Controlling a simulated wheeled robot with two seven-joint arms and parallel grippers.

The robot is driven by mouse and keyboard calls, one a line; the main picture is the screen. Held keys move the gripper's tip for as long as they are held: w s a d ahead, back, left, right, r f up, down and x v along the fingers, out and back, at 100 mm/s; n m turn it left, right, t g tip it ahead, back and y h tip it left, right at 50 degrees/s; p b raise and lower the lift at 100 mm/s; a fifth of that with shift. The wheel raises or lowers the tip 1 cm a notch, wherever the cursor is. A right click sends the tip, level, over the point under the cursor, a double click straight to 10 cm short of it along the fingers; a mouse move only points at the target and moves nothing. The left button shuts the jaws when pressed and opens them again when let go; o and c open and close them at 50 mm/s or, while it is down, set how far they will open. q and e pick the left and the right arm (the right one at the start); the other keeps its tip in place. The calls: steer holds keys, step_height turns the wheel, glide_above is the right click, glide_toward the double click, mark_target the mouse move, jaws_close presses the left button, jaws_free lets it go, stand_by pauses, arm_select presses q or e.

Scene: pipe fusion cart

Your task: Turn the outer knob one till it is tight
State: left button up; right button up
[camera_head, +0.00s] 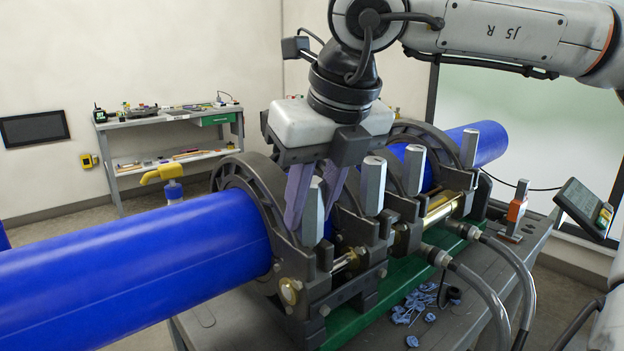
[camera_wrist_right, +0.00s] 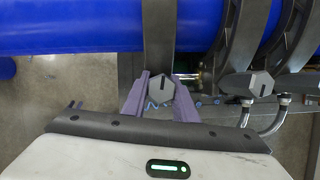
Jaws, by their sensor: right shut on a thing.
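The outer knob (camera_head: 313,213) is a grey faceted upright post on the near clamp at the left end of the fusion machine. In the right wrist view its hexagonal top (camera_wrist_right: 161,89) shows a dark line. My right gripper (camera_head: 311,208) comes from above with its purple fingers either side of this knob, shut on it. In the right wrist view the gripper (camera_wrist_right: 161,97) has one finger left and one right of the knob. The contact faces are partly hidden. My left gripper is not in view.
More grey knobs (camera_head: 374,186) stand to the right along the clamps. A long blue pipe (camera_head: 130,265) runs through the clamps. Grey hoses (camera_head: 490,290) and blue shavings (camera_head: 420,303) are at the front right. A workbench (camera_head: 165,118) stands against the back wall.

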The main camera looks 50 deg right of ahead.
steer(key=shift+f+m+h+b, duration=0.15)
steer(key=shift+m+h+b, duration=0.45)
steer(key=shift+m, duration=0.6)
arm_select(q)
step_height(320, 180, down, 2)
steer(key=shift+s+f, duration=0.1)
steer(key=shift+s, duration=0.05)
arm_select(e)
steer(key=shift+d+m+b, duration=0.1)
steer(key=shift+m+b, duration=0.5)
steer(key=shift+b, duration=0.05)
steer(key=shift+m+g+h+b, duration=0.3)
steer(key=shift+m, duration=0.2)
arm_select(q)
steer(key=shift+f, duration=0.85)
arm_select(e)
steer(key=shift+m, duration=0.5)
